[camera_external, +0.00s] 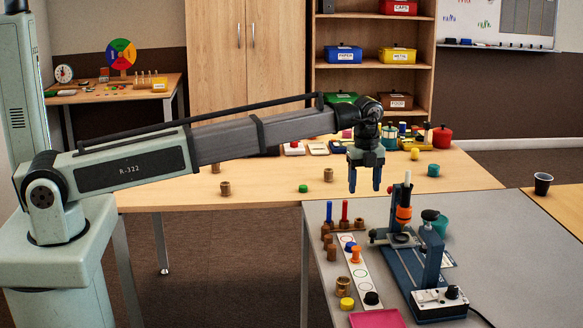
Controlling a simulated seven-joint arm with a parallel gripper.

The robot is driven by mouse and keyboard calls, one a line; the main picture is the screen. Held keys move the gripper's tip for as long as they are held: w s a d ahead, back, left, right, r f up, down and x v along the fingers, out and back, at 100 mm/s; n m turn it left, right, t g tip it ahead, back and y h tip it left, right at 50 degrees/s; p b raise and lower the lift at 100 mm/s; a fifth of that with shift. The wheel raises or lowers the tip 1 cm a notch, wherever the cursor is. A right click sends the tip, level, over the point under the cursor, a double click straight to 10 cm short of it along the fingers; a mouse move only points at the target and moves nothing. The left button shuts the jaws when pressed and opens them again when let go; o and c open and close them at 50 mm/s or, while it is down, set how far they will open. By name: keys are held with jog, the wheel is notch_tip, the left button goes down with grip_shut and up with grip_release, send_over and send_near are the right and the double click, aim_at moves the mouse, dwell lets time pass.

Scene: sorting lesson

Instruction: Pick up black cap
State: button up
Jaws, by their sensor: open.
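A small black cap (371,299) sits on the front end of a white strip (349,262) with circles, on the grey table. My gripper (365,188) hangs with its two blue fingers pointing down, open and empty. It is in the air near the grey table's back edge, well above and behind the cap. A yellow cap (347,303) stands just left of the black one. A blue cap (350,246) and an orange piece (355,254) are farther back by the strip.
A pink tray (376,319) is at the front. The table's right side is largely clear.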

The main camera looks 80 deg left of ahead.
jog(key=d+m, duration=0.2)
jog(key=d, duration=1.1)
jog(key=m+t+y, duration=0.1)
jog(key=m, duration=0.3)
send_near(372, 295)
jog(key=s+d+r, duration=0.2)
jog(key=d+r, duration=0.3)
jog(key=shift+m+t+y, duration=0.3)
jog(key=shift+m+y, duration=0.4)
jog(key=shift+m, duration=0.1)
jog(key=shift+w+a+r+x, duration=0.1)
jog(key=shift+a+x, duration=0.3)
jog(key=shift+x, duration=2)
jog(key=shift+w+a+r+x, duration=0.1)
jog(key=shift+a+x, duration=0.35)
jog(key=shift+x, duration=1.9)
jog(key=shift+w+a+r+x, duration=0.1)
jog(key=shift+a+x, duration=0.3)
jog(key=shift+x, duration=2)
jog(key=shift+c, duration=0.2)
grip_shut()
